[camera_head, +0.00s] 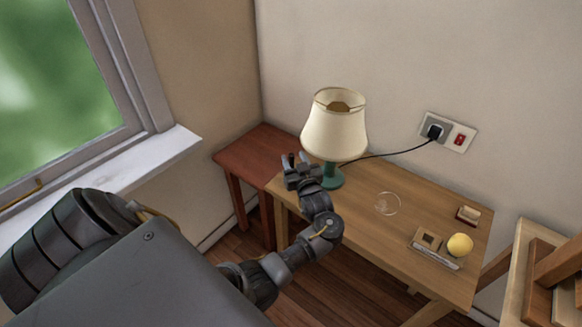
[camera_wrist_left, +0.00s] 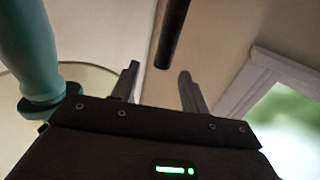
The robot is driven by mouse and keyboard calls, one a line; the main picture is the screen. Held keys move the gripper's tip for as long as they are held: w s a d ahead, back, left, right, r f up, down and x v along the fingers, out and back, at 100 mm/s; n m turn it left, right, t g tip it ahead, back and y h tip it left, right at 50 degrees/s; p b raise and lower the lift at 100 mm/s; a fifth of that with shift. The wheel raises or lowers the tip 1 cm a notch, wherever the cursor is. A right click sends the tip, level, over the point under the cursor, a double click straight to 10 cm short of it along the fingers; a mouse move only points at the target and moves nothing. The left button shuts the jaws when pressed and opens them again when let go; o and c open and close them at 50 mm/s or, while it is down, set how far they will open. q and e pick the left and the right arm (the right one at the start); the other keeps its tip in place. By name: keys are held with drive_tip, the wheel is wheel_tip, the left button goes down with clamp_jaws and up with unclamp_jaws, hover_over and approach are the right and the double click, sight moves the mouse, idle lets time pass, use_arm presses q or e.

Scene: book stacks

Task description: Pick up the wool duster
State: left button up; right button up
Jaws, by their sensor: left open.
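I cannot make out a wool duster for certain in either view. In the left wrist view a dark rod (camera_wrist_left: 173,32) comes down from the top edge, a little beyond and between my fingertips; I cannot tell what it belongs to. My left gripper (camera_head: 292,162) is open, beside the lamp at the left end of the wooden table. Its two fingers also show in the left wrist view (camera_wrist_left: 158,82), apart with nothing between them. My right gripper is in neither view.
The cream-shaded lamp (camera_head: 335,130) with a teal base stands close to the right of my left gripper. A red-brown side table (camera_head: 238,150) is behind. The wooden table (camera_head: 375,230) bears a clear round dish (camera_head: 387,203), small trays and a yellow ball (camera_head: 460,245) at right.

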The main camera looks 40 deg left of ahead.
use_arm(q)
drive_tip(key=x, duration=0.3)
drive_tip(key=f+x, duration=0.1)
drive_tip(key=x, duration=0.1)
drive_tip(key=shift+r, duration=0.1)
drive_tip(key=shift+c, duration=0.5)
clamp_jaws()
